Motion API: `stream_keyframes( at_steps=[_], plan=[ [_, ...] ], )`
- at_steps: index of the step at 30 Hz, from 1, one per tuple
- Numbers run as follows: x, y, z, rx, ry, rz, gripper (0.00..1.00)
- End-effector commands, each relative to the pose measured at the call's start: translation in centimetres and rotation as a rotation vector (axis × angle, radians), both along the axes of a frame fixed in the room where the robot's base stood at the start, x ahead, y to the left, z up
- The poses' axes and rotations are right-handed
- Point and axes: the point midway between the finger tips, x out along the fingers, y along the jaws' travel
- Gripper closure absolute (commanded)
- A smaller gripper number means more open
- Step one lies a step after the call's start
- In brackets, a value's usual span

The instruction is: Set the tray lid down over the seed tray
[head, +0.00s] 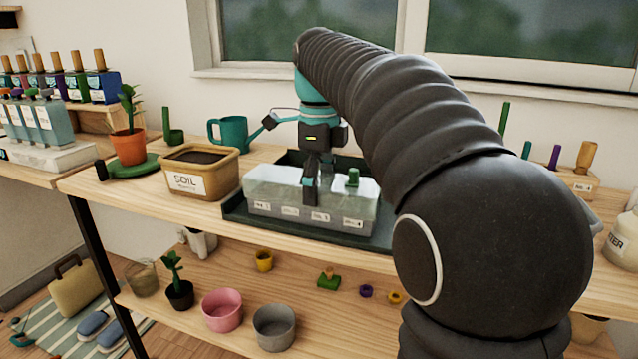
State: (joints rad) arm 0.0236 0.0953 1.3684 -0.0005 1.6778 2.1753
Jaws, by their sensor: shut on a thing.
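The clear tray lid (272,184) is at the bench's middle, over the grey seed tray (285,215) with white labels on its front. The lid looks roughly level and lined up with the seed tray; I cannot tell whether it rests on the rim or hangs just above it. A green knob (353,178) shows at the lid's right. My gripper (311,192) points down at the lid's middle and is shut on the lid. Its fingers hide the grip point. The lid's far side is partly hidden.
The seed tray stands in a dark green shallow tray (238,213). A soil box (200,172), a potted plant (128,147) and a teal watering can (233,133) stand to the left. My arm covers the bench's right part. Pots stand on the shelf below.

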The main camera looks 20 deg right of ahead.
Motion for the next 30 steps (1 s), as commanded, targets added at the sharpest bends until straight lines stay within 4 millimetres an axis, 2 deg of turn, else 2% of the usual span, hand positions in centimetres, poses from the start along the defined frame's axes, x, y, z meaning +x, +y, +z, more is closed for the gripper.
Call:
stream_keyframes(
  at_steps=[3,4,6,19,30],
  plan=[
    [0.0,0.0,0.0,0.000,-0.001,0.000,0.60],
    [0.0,0.0,0.0,-0.001,-0.001,0.000,0.14],
    [0.0,0.0,0.0,0.000,-0.001,0.000,0.00],
    [0.1,0.0,0.5,0.000,-0.003,0.000,0.00],
    [0.1,0.0,5.4,0.000,-0.004,0.000,0.00]
  ],
)
